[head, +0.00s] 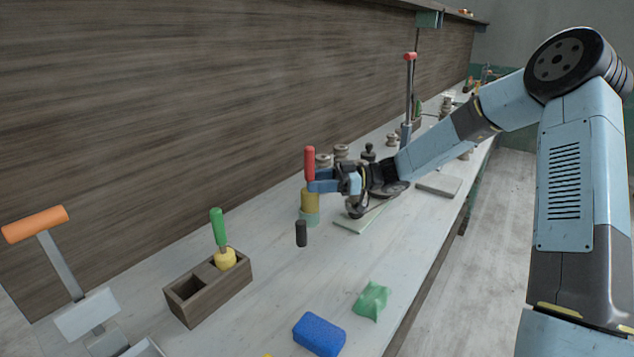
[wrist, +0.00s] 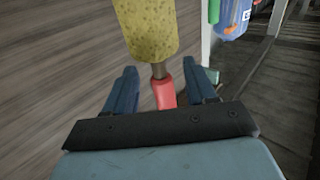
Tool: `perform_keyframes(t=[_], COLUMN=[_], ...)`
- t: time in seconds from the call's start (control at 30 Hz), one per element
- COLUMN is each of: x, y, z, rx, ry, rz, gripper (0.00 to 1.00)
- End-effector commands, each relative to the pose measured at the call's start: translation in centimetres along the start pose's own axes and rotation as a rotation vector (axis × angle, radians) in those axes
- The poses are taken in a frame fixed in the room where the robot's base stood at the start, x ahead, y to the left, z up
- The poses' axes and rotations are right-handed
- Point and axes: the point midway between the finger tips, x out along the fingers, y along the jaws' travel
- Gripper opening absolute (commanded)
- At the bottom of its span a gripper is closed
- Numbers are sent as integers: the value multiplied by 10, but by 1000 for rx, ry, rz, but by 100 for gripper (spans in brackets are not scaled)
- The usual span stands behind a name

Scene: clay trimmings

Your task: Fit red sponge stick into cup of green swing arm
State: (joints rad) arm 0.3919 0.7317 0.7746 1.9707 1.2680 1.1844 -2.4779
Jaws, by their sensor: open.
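The red sponge stick has a red handle (head: 309,160) at the top and a yellow sponge (head: 310,201) below. It stands upright, with the sponge's lower end at a pale green round piece (head: 309,218) that looks like a cup; I cannot tell how deep it sits. I cannot make out the rest of a green swing arm for certain. My gripper (head: 317,181) is open, level with the lower handle. In the wrist view the red handle (wrist: 165,92) lies between my two spread fingers (wrist: 163,88), and the sponge (wrist: 147,28) extends past the top edge.
A black cylinder (head: 301,233) stands just in front. A wooden box (head: 208,290) holds a green-handled stick (head: 217,227). A blue sponge (head: 319,334) and green lump (head: 371,300) lie near the front. A pale slab (head: 358,222) lies under my gripper. An orange-handled lever (head: 35,224) stands left.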

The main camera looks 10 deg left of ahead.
Motion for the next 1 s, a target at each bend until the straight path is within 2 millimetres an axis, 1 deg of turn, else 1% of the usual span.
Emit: perform_keyframes(t=[0.17,0.5,0.7,0.83,1.0], x=[-21,-87,-119,-131,-136], y=[1,1,1,0,0], z=[0,1,1,2,2], rx=[0,-1,0,0,1], ry=[0,0,1,0,1], rz=[4,4,3,2,1], gripper=[56,56,56,56,56])
